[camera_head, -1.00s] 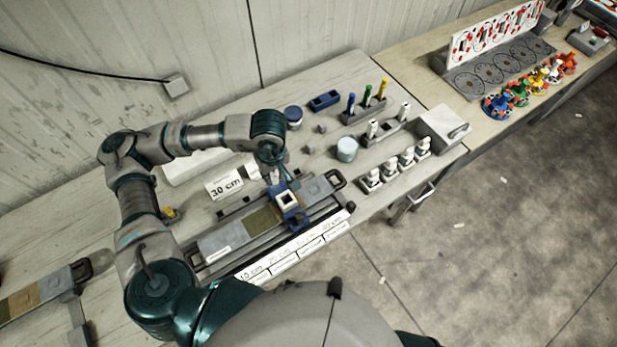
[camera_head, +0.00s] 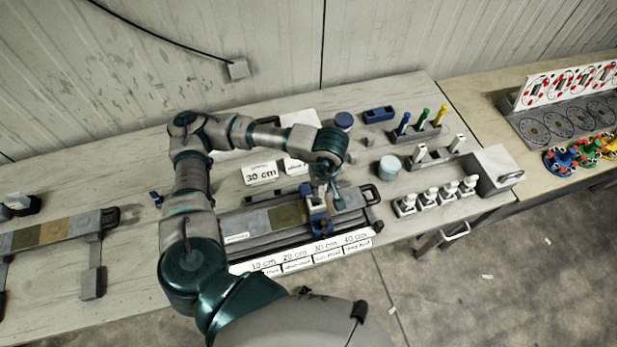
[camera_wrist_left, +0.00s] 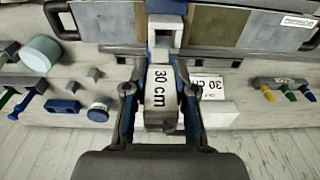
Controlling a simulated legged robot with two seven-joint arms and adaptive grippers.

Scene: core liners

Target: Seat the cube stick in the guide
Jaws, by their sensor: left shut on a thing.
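My left gripper (camera_head: 325,190) is above the rail fixture, close to the blue guide (camera_head: 318,216). In the left wrist view its two fingers (camera_wrist_left: 159,68) are shut on the cube stick (camera_wrist_left: 159,92), a pale block with a "30 cm" label. The guide also shows in the left wrist view as a blue and white frame with a square opening (camera_wrist_left: 165,38), just beyond the stick's far end. I cannot tell whether the stick touches the guide. The fingers and arm partly hide the guide in the head view. My right gripper is not in view.
A "30 cm" sign (camera_head: 260,173) stands behind the fixture. Length labels (camera_head: 310,252) run along its front. A pale round container (camera_head: 390,167), white pieces (camera_head: 432,195) and a peg rack (camera_head: 424,131) stand to the right.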

